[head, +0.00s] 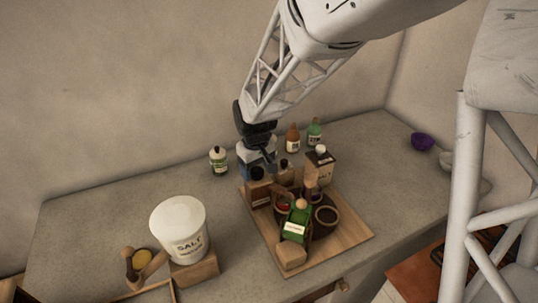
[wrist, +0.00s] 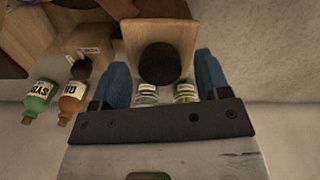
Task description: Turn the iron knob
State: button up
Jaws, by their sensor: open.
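The iron knob (wrist: 160,63) is dark and round and sits on a wooden block (wrist: 190,35). In the head view, a dark knob (head: 257,172) tops a brown wooden box (head: 259,193) at the back left of the wooden board (head: 345,242). My gripper (wrist: 162,76) is open, with a blue finger on each side of the knob in the wrist view and visible gaps between. In the head view my gripper (head: 259,163) is over the back left of the board, close to the knob. I cannot tell whether the fingers are level with it.
The board is crowded with bottles, pots and a carton (head: 320,168). A green bottle (head: 315,133) and a brown bottle (head: 293,138) stand behind. A white salt tub (head: 180,228) is front left. The counter's right part is mostly clear, with a purple bowl (head: 422,141).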

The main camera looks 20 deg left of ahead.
jog(key=c, duration=0.9)
jog(key=shift+m, duration=0.5)
jog(key=m, duration=0.3)
jog(key=shift+m, duration=0.3)
jog(key=m, duration=0.4)
jog(key=shift+m, duration=0.3)
jog(key=m, duration=0.4)
jog(key=shift+m, duration=0.3)
jog(key=m, duration=0.4)
